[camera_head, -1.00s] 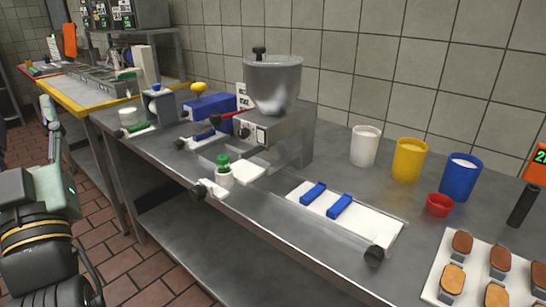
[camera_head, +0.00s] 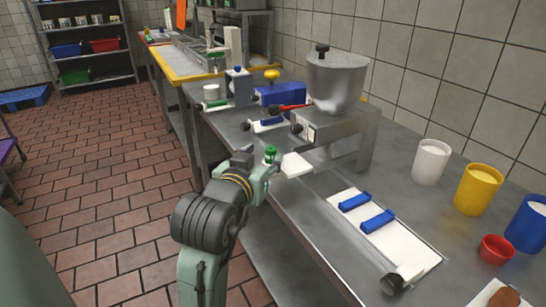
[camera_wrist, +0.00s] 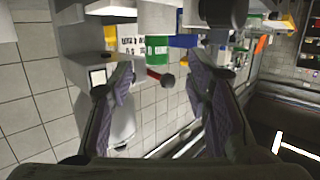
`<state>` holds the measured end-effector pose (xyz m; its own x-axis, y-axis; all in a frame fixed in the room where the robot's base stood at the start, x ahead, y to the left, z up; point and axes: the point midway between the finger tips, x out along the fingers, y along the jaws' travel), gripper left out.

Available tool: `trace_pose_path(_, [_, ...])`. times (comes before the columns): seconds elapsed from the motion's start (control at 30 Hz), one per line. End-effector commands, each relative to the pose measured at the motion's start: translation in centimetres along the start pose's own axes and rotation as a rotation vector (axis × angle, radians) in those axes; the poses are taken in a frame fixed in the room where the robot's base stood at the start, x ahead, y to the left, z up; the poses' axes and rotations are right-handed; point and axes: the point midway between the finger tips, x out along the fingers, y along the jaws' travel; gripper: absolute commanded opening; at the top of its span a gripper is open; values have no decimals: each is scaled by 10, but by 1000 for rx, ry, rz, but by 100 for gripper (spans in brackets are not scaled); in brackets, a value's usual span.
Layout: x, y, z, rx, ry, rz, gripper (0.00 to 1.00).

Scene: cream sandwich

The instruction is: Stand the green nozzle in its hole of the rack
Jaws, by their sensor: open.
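In the head view, a small green-topped piece (camera_head: 270,153), which looks like the green nozzle, stands upright at the bench's front edge, below the metal hopper machine. My gripper (camera_head: 268,172) is right by it, at the edge. In the wrist view, my gripper (camera_wrist: 163,75) has its two fingers wide apart with nothing held between them. A green cylinder (camera_wrist: 157,48) shows beyond the fingertips, with white surfaces around it; I cannot tell how far off it is. My arm hides the base of the green piece in the head view. I cannot make out the rack's hole.
The hopper machine (camera_head: 336,85) with a red lever (camera_head: 291,107) stands just behind. A white board (camera_head: 398,245) with two blue bars (camera_head: 377,221) lies to the right. White (camera_head: 431,162), yellow (camera_head: 478,189) and blue (camera_head: 527,224) cups stand farther right.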

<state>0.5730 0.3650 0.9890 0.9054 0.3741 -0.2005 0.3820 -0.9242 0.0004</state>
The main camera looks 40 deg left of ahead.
Motion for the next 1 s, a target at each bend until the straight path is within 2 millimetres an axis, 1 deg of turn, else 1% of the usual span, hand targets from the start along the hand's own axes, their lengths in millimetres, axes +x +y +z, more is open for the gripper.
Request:
trace_pose_path(0.17, [16, 1, -4, -1, -1, 0, 44])
trace_pose_path(0.3, [38, 3, -6, -1, -1, 0, 44])
trace_pose_path(0.43, [52, 3, -5, -1, 0, -1, 44])
trace_pose_path(0.53, [55, 3, -4, 0, 1, -1, 44])
trace_pose_path(0.7, [55, 3, -4, 0, 2, -1, 44])
trace_pose_path(1.0, [55, 3, -4, 0, 2, -1, 25])
